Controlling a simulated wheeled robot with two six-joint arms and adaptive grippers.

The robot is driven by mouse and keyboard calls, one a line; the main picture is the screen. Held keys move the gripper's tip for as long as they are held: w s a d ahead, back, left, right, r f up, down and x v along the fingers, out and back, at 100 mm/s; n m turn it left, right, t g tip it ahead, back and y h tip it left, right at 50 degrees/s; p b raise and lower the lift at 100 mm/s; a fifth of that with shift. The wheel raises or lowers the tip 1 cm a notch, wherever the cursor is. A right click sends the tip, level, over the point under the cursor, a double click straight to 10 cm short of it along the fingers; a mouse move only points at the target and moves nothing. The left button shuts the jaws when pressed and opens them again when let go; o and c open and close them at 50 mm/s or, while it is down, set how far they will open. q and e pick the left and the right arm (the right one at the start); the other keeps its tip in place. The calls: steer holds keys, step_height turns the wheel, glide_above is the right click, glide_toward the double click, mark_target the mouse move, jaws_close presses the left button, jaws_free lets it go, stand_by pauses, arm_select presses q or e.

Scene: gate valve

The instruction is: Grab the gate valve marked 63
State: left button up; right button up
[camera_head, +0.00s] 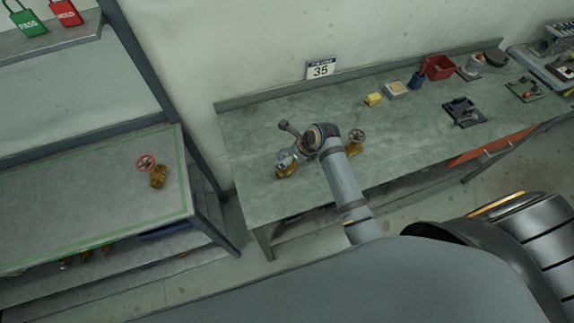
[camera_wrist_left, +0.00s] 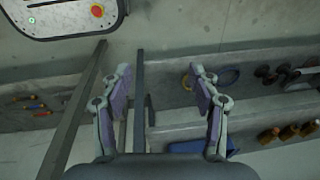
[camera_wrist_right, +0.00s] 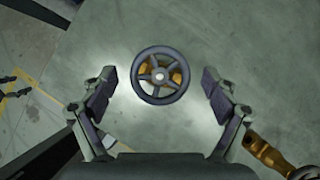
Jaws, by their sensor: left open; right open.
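A gate valve with a grey-blue handwheel and brass body (camera_head: 287,170) stands near the left end of the workbench. In the right wrist view its five-spoked wheel (camera_wrist_right: 160,75) lies between my right fingertips, seen from above. My right gripper (camera_head: 289,143) is open over it, with gaps on both sides. A second brass valve (camera_head: 355,143) with a dark wheel stands to the right; part of a brass valve (camera_wrist_right: 267,152) shows at lower right in the right wrist view. A red-wheeled brass valve (camera_head: 157,176) stands on the left shelf. No marking 63 is readable. My left gripper (camera_wrist_left: 160,85) is open and empty.
The workbench (camera_head: 260,205) carries a yellow block (camera_head: 373,99), a red bin (camera_head: 438,67) and a black fixture (camera_head: 463,111) further right. A 35 sign (camera_head: 320,69) stands behind it. Shelf posts and several items show below my left gripper.

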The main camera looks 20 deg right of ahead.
steer(key=shift+w+a+f, duration=0.2)
steer(key=shift+w+f, duration=0.15)
steer(key=shift+f, duration=0.2)
steer(key=shift+s, duration=0.1)
steer(key=c, duration=1)
steer(key=shift+r, duration=0.1)
jaws_close()
arm_select(q)
steer(key=shift+s+d+f, duration=0.1)
steer(key=shift+s+d, duration=0.15)
steer(key=shift+s, duration=0.3)
steer(key=shift+s+d, duration=0.2)
steer(key=shift+s, duration=0.3)
steer(key=shift+f, duration=0.15)
arm_select(e)
steer(key=shift+r, duration=0.1)
steer(key=shift+r+b, duration=0.75)
steer(key=shift+r, duration=0.2)
arm_select(q)
step_height(320, 180, down, 3)
steer(key=shift+s+f+b, duration=0.1)
steer(key=shift+f+b, duration=0.1)
steer(key=shift+b, duration=0.85)
arm_select(e)
steer(key=s+d+r, duration=0.3)
steer(key=s+r, duration=0.7)
steer(key=s, duration=0.3)
steer(key=shift+s+r, duration=0.25)
steer(key=shift+r, duration=0.15)
